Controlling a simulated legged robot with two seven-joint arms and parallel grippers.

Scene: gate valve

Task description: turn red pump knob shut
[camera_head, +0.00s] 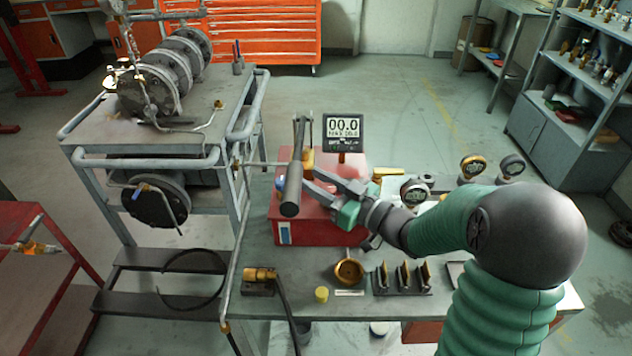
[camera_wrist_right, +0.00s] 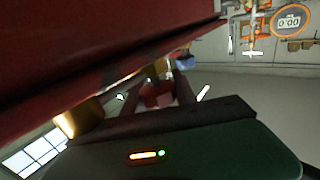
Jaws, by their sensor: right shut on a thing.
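The red pump (camera_head: 308,232) is a red box on the grey workbench, with a dark display reading 00.0 (camera_head: 343,130) above it. The gripper is shut on the knob. In the head view the fingers hide the knob, so its turn angle cannot be told. My left gripper is out of view.
Gauges (camera_head: 473,167) stand on the bench behind my right arm. A brass cup (camera_head: 349,272), a yellow cap (camera_head: 321,294) and a dark rack (camera_head: 402,279) lie in front of the pump. A grey cart (camera_head: 150,140) with flanged pipework stands left, a red table (camera_head: 40,285) farther left.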

